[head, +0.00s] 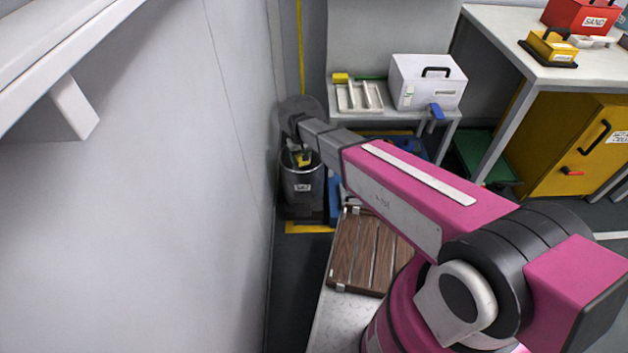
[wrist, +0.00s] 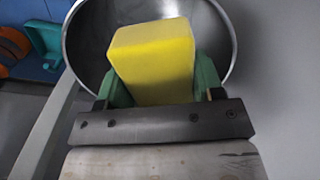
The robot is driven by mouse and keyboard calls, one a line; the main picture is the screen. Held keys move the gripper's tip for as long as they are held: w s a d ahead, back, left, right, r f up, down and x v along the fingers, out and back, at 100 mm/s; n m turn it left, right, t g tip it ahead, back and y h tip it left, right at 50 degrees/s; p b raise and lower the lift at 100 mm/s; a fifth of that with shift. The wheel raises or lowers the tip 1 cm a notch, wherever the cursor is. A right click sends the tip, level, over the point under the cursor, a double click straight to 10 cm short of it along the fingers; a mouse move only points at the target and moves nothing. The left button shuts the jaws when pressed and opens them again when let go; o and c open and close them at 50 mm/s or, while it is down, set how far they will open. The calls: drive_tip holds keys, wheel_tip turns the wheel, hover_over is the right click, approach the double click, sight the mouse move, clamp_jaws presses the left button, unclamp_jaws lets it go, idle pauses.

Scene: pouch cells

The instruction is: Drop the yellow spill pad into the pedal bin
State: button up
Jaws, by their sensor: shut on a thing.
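The yellow spill pad (wrist: 152,58) is a yellow block held between the green fingers of my gripper (wrist: 157,85) in the wrist view. My gripper is shut on it. The round metal opening of the pedal bin (wrist: 222,45) lies behind and around the pad in that view. In the head view the bin (head: 301,188) is a dark cylinder with a white label, standing by the wall, and its round lid (head: 300,108) is raised. A bit of the yellow pad (head: 303,160) shows at the bin's mouth, below my arm. I cannot tell how deep the pad is.
A wall (head: 150,210) stands close on the left of the bin. A side table (head: 345,117) with a tray (head: 359,97) and a white case (head: 428,82) stands behind to the right. A yellow cabinet (head: 560,150) is further right. A slatted wooden rack (head: 365,255) lies in front.

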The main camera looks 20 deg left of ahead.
drive_tip(key=shift+f, duration=0.55)
drive_tip(key=o, duration=1)
drive_tip(key=shift+s+a, duration=0.1)
drive_tip(key=shift+s, duration=0.05)
drive_tip(key=shift+n, duration=0.3)
drive_tip(key=s+r, duration=0.1)
drive_tip(key=r, duration=0.2)
drive_tip(key=s+r, duration=0.2)
drive_tip(key=r, duration=0.2)
drive_tip(key=s+r, duration=0.1)
drive_tip(key=r, duration=0.3)
drive_tip(key=shift+s+a, duration=0.35)
drive_tip(key=shift+a, duration=0.05)
drive_tip(key=shift+s+r, duration=0.1)
